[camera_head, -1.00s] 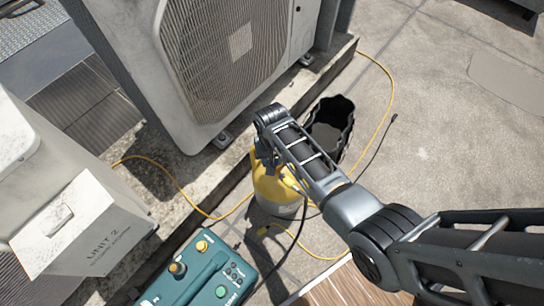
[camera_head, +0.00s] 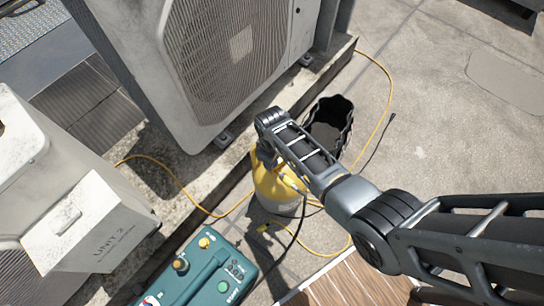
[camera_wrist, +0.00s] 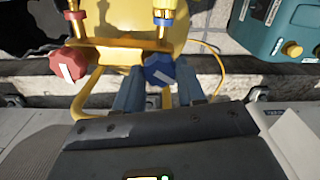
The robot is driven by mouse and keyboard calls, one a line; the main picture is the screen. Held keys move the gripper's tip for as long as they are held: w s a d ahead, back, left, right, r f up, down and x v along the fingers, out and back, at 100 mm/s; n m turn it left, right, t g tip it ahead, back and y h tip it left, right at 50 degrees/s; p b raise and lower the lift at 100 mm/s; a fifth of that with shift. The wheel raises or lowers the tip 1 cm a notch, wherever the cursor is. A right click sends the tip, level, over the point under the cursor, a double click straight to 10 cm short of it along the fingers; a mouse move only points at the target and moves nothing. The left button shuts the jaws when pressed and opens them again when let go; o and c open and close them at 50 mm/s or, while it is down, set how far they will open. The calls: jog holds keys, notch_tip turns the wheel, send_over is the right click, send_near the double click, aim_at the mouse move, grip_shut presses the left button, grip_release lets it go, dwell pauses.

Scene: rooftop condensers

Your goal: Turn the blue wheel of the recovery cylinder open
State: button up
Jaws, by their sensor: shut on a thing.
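The recovery cylinder (camera_head: 279,190) is yellow with a pale lower band and stands upright by the concrete ledge, partly hidden by my arm. In the wrist view its yellow top (camera_wrist: 118,52) carries two brass valves. The blue wheel (camera_wrist: 160,68) has a white mark and sits below the right valve. The red wheel (camera_wrist: 68,66), also with a white mark, is to its left. My gripper (camera_wrist: 159,84) has its two fingers on either side of the blue wheel, shut on it. In the head view my arm hides the wheel.
A teal machine (camera_head: 203,268) with knobs stands in front of the cylinder, left of my arm. A black open bucket (camera_head: 329,124) is behind it. A yellow hose (camera_head: 386,95) and a dark cable lie around. Condenser units stand at the left and back. The roof at right is clear.

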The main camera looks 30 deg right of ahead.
jog(key=n, duration=0.5)
jog(key=shift+n+p, duration=0.3)
jog(key=shift+p, duration=0.1)
jog(key=n, duration=0.6)
jog(key=shift+p, duration=0.4)
jog(key=n, duration=0.5)
jog(key=shift+n+p, duration=0.3)
jog(key=shift+n, duration=0.1)
jog(key=n, duration=0.5)
jog(key=shift+p, duration=0.3)
jog(key=o, duration=1)
jog(key=shift+o, duration=0.2)
jog(key=shift+r, duration=0.1)
